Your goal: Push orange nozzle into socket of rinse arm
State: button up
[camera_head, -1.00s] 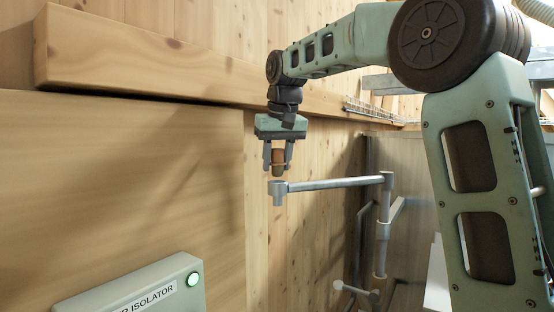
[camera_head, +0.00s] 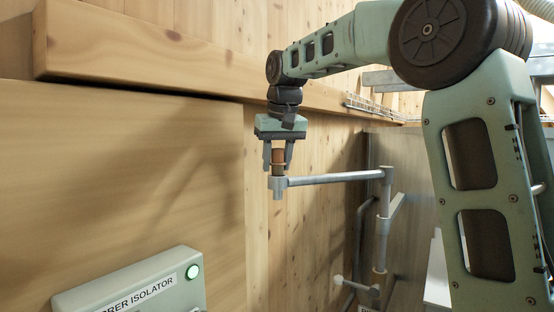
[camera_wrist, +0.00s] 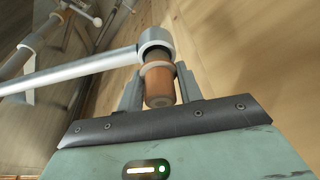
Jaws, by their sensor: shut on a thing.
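The orange-brown nozzle (camera_head: 278,157) is held upright between the fingers of my gripper (camera_head: 278,166) in the head view. In the wrist view the nozzle (camera_wrist: 159,86) shows between the fingertips (camera_wrist: 160,88), with a pale collar around it. The rinse arm (camera_head: 335,178) is a grey horizontal tube whose end carries a round socket (camera_head: 278,190). The nozzle is right above the socket and lined up with it. In the wrist view the nozzle's end meets the socket ring (camera_wrist: 154,38); how deep it sits inside is hidden.
The rinse arm joins a vertical pipe (camera_head: 383,215) at the right. A wooden wall (camera_head: 290,240) stands behind, with a thick beam (camera_head: 150,55) above. An isolator box (camera_head: 140,285) with a lit green button is at the lower left.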

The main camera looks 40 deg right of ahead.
jog(key=shift+f, duration=0.4)
jog(key=o, duration=1.1)
jog(key=v, duration=1.7)
jog(key=shift+s+r, duration=0.15)
